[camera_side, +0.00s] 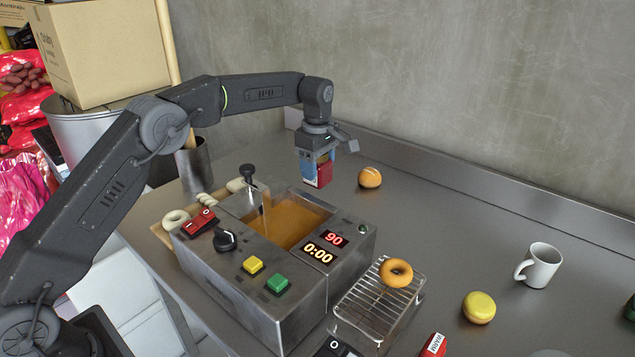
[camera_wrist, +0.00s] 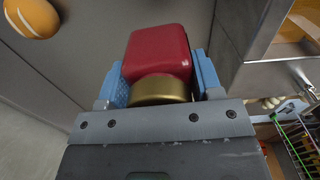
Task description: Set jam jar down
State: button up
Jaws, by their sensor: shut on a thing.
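The jam jar (camera_side: 324,176) is red with a gold lid, and it is held in my gripper (camera_side: 318,170) above the steel counter behind the fryer. In the wrist view the jar (camera_wrist: 158,52) sits between the two blue finger pads of my gripper (camera_wrist: 160,78), with its gold lid nearest the palm. The gripper is shut on it. The side view does not show clearly how far the jar's bottom is from the counter.
A fryer (camera_side: 235,275) with amber oil stands in front of my gripper. A bun (camera_side: 369,177) lies close on the right. A wire rack (camera_side: 372,312) holds a doughnut (camera_side: 396,272). The counter between bun and mug is clear.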

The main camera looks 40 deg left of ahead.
notch_tip(320, 180, up, 2)
jog(key=shift+r, duration=0.2)
jog(key=shift+a+r, duration=0.15)
jog(key=shift+a, duration=0.1)
jog(key=s+a+r+m, duration=0.2)
jog(key=s+a+r, duration=0.25)
jog(key=a, duration=0.45)
jog(key=s+a+r+m, duration=0.2)
jog(key=s+a+r, duration=0.2)
jog(key=s+a, duration=0.3)
jog(key=s+a+r+m, duration=0.1)
jog(key=s+a+r, duration=0.4)
jog(key=a, duration=0.5)
jog(key=s+a+f+n, duration=0.4)
jog(key=s+f+n, duration=0.25)
jog(key=s, duration=0.35)
jog(key=s+a+f+n, duration=0.5)
jog(key=s+f+n, duration=0.15)
jog(key=s, duration=0.35)
jog(key=w+d+f, duration=0.1)
jog(key=w+f, duration=0.1)
jog(key=w, duration=0.1)
jog(key=w+d+f, duration=0.1)
jog(key=w+f, duration=0.1)
jog(key=w, duration=0.2)
jog(key=w+d+f, duration=0.1)
jog(key=w+f, duration=0.1)
jog(key=w, duration=0.1)
jog(key=shift+w+d+f, duration=0.25)
jog(key=shift+f, duration=2.05)
